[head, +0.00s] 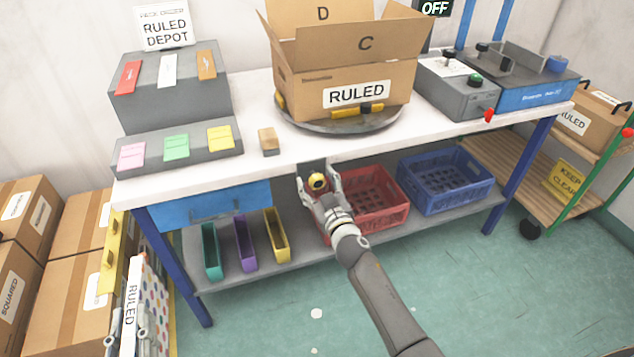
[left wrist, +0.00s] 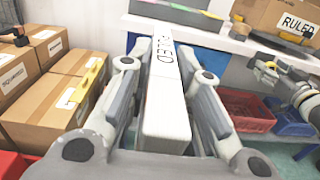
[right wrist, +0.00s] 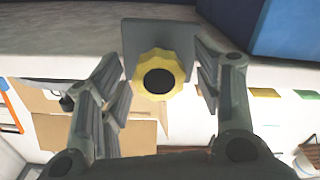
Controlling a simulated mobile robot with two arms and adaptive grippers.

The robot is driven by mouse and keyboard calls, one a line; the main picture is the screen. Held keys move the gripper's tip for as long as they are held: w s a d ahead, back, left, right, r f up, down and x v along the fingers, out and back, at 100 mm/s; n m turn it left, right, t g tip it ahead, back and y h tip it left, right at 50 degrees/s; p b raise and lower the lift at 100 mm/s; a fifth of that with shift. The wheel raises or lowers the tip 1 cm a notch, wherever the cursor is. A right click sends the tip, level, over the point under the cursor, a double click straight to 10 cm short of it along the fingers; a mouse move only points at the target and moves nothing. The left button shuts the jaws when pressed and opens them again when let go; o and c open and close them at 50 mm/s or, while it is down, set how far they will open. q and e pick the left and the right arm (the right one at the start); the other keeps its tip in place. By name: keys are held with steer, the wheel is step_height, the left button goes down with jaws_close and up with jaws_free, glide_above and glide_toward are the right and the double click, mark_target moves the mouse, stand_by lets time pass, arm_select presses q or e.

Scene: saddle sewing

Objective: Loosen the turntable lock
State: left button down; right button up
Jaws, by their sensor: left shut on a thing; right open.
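The yellow lobed lock knob (head: 317,181) with a black centre sits on a grey bracket at the table's front edge, below the turntable (head: 388,126). My right gripper (head: 321,188) is open around the knob. In the right wrist view the knob (right wrist: 159,77) lies between the spread fingers, with gaps on both sides. An open carton marked RULED (head: 345,80) stands on the turntable. My left gripper (head: 130,330) is shut on a white RULED binder (left wrist: 165,100), held upright at the lower left. The binder's dotted side shows in the head view.
Red (head: 375,205) and blue (head: 440,185) crates stand on the lower shelf beyond my right gripper. A small wooden block (head: 268,142) lies on the tabletop (head: 300,150). Cartons (head: 80,270) are stacked at the left. A grey control box (head: 456,90) stands right of the turntable.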

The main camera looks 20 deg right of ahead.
steer(key=shift+w, duration=0.4)
steer(key=c, duration=1)
